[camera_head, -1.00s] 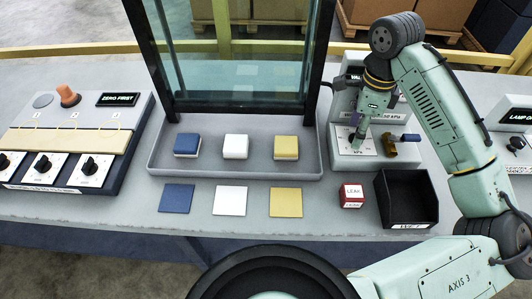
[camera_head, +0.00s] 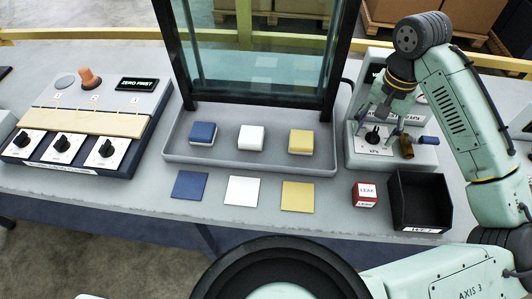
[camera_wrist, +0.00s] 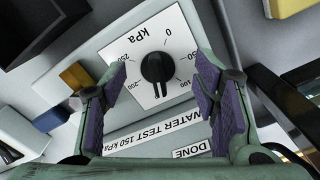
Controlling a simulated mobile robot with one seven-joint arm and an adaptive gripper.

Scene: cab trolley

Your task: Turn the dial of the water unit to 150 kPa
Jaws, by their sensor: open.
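The water unit (camera_head: 350,150) stands at the right of the bench. Its black dial (camera_head: 373,135) sits on a white kPa plate and also shows in the wrist view (camera_wrist: 157,67). In the wrist view the dial's narrow end points down the picture, past the 100 mark and toward the side nearest the label WATER TEST 150 kPa; the number there is not readable. My gripper (camera_head: 377,112) is open just above the dial. In the wrist view its purple-padded fingers (camera_wrist: 163,95) stand apart on either side of the dial, with gaps.
A brass valve with a blue handle (camera_head: 428,140) is right of the dial. A black bin (camera_head: 421,229) and red LEAK block (camera_head: 365,195) are in front. A grey tray (camera_head: 220,164) with blue, white and yellow blocks lies left, below a glass panel. A three-dial unit (camera_head: 60,167) stands farther left.

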